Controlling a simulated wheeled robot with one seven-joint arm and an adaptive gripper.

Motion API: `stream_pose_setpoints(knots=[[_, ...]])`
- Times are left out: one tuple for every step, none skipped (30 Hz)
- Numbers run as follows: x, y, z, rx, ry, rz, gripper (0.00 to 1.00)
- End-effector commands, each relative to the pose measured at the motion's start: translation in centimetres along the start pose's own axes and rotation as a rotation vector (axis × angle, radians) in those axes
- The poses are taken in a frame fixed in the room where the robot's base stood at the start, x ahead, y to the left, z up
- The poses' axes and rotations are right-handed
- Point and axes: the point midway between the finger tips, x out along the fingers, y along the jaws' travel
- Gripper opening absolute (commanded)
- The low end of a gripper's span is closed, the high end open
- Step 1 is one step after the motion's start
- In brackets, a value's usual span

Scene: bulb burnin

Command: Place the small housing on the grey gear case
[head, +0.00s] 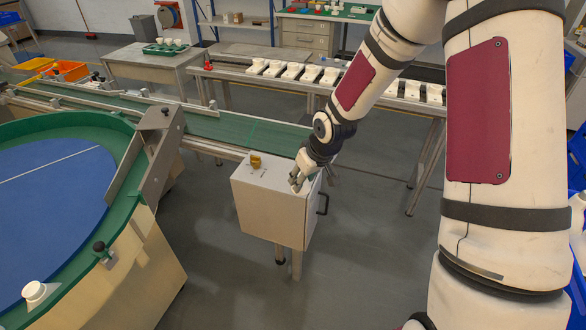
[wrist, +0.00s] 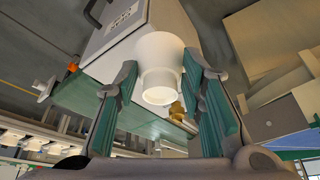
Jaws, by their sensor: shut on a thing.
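My gripper (head: 299,178) is over the right part of the top of a light grey box on a leg (head: 268,215). In the wrist view my gripper's green-padded fingers (wrist: 160,100) are shut on a white stepped round part (wrist: 160,62), which looks like the small housing. In the head view the fingers mostly hide this part. The box has a dark handle on its right side and also shows in the wrist view (wrist: 100,62). Contact between the held part and the box is unclear.
A brass-coloured knob (head: 256,161) stands on the box top, left of my gripper. A green conveyor (head: 215,126) runs just behind the box. A round blue-topped table (head: 55,190) with a white part (head: 36,291) is at left. White parts line a back bench (head: 290,70).

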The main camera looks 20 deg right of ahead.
Motion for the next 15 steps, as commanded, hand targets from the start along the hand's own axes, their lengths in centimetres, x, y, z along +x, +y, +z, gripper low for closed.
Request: stream_pose_setpoints(knots=[[0.7,0.4,-1.1,0.000,0.002,-0.001,0.19],[1.0,0.6,-1.8,0.000,0.002,-0.001,0.19],[1.5,0.9,-2.6,0.000,0.002,-0.002,0.19],[1.8,1.1,-3.2,0.000,0.002,-0.002,0.19],[2.1,1.3,-3.8,0.000,0.002,-0.002,0.19],[2.5,1.6,-4.6,0.000,0.002,-0.002,0.19],[2.9,1.9,-5.2,0.000,0.002,-0.002,0.19],[3.2,2.1,-5.7,0.000,0.001,-0.002,0.19],[3.5,2.4,-6.5,0.000,0.002,-0.001,0.19],[3.8,2.6,-6.9,0.000,0.001,-0.001,0.19],[4.0,2.7,-7.3,0.000,0.000,-0.001,0.19],[4.2,2.9,-7.8,0.000,0.001,-0.001,0.19],[4.3,3.0,-8.0,0.000,0.000,-0.001,0.19],[4.5,3.1,-8.3,0.000,0.000,-0.001,0.19],[4.5,3.2,-8.5,0.000,0.000,-0.001,0.19]])
